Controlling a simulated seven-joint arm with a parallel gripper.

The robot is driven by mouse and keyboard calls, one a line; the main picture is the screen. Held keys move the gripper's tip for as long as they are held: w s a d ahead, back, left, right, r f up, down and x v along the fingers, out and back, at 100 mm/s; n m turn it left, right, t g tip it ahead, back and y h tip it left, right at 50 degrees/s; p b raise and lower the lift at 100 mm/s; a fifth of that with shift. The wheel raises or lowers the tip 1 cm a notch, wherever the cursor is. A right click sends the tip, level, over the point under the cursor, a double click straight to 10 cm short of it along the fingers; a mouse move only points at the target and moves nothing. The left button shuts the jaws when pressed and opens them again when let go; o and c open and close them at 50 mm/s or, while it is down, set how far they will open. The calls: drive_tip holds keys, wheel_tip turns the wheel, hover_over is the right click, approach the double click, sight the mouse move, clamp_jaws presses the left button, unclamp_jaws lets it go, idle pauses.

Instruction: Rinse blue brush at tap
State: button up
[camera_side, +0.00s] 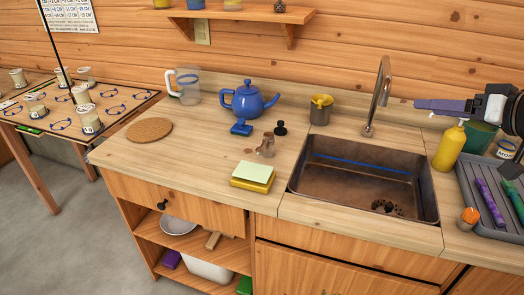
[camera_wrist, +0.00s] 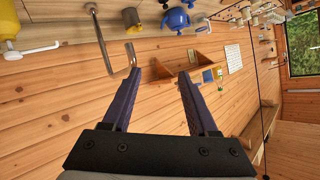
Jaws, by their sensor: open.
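The tap (camera_side: 379,92) rises behind the dark sink (camera_side: 350,189). No brush is clearly recognisable. A small blue object (camera_side: 241,128) lies on the counter in front of the blue teapot (camera_side: 248,100), and a thin blue strip (camera_side: 362,166) runs along the sink's back wall. I cannot tell whether either is the brush. My gripper (camera_side: 418,104) is raised right of the tap, above the yellow pump bottle (camera_side: 450,147). In the wrist view my gripper (camera_wrist: 159,72) has its purple fingers apart and nothing between them; the tap (camera_wrist: 98,40) is at upper left.
A grey rack (camera_side: 467,190) with purple items (camera_side: 490,200) stands right of the sink. A metal cup (camera_side: 320,110), a yellow block (camera_side: 252,177) with pale green on top, and a cork mat (camera_side: 149,130) are on the counter. The counter's front left is clear.

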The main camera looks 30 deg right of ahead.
sight(259, 149)
drive_tip(key=w+a+f+t+y, duration=0.2)
drive_tip(key=w+a+y, duration=0.15)
drive_tip(key=w, duration=0.55)
drive_tip(key=w+a+f+t+y, duration=0.1)
drive_tip(key=w+a+y, duration=0.3)
drive_tip(key=w, duration=0.5)
drive_tip(key=w+a+f+m+g, duration=0.1)
drive_tip(key=w+a+f, duration=0.15)
drive_tip(key=f, duration=0.75)
drive_tip(key=w+a+f+g, duration=0.1)
drive_tip(key=a+f+g, duration=0.15)
drive_tip(key=f, duration=0.75)
drive_tip(key=shift+t+y, duration=0.25)
drive_tip(key=shift+t, duration=0.1)
drive_tip(key=x, duration=1.4)
drive_tip(key=shift+a+r, duration=0.15)
drive_tip(key=shift+a, duration=0.05)
clamp_jaws()
